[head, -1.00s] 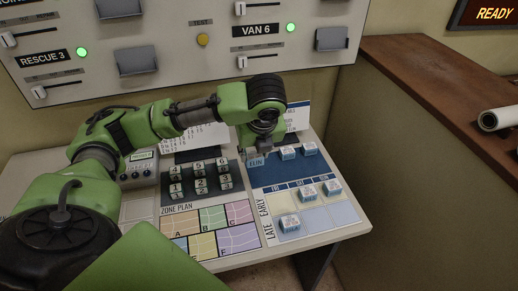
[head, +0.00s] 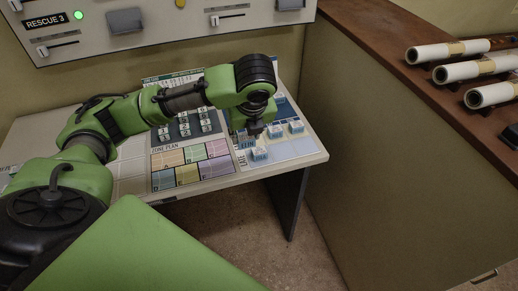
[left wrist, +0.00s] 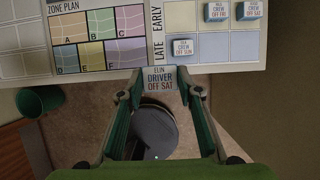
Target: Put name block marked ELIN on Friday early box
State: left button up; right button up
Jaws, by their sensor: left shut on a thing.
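My left gripper (left wrist: 160,84) is shut on the name block marked ELIN (left wrist: 157,79), which reads "DRIVER OFF SAT". In the left wrist view the block shows at the desk's front edge, below the roster. The Friday early box (left wrist: 182,16) is bare, in the upper row beside the EARLY label. Crew blocks stand in the early row's Saturday (left wrist: 216,11) and Sunday (left wrist: 250,9) boxes, and one in Friday late (left wrist: 183,47). In the head view my left gripper (head: 245,133) is over the roster's left part and hides some of it. My right gripper is out of view.
The zone plan (head: 192,165) lies left of the roster, with number blocks (head: 186,124) behind it. The control panel (head: 160,25) rises at the back. A brown-topped counter (head: 400,80) with paper rolls (head: 470,70) stands right. A green bin (left wrist: 40,100) is on the floor.

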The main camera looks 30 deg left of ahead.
pick_arm(q)
jog(key=w+a+f+p, duration=0.1)
jog(key=w+a+f, duration=0.1)
jog(key=w+f, duration=0.1)
jog(key=w+a+f+p, duration=0.1)
jog(key=w+a+f, duration=0.1)
jog(key=w, duration=0.3)
jog(key=w+a+f+p, duration=0.1)
jog(key=w+a+f, duration=0.1)
jog(key=w+f, duration=0.2)
jog(key=shift+w+a+f, duration=0.15)
jog(key=shift+f, duration=0.15)
jog(key=shift+w+a+f, duration=0.2)
jog(key=shift+w+f, duration=0.05)
jog(key=shift+f, duration=0.1)
notch_tip(320, 180, down, 3)
jog(key=shift+r+p, duration=0.1)
jog(key=shift+p, duration=0.65)
jog(key=shift+f, duration=0.25)
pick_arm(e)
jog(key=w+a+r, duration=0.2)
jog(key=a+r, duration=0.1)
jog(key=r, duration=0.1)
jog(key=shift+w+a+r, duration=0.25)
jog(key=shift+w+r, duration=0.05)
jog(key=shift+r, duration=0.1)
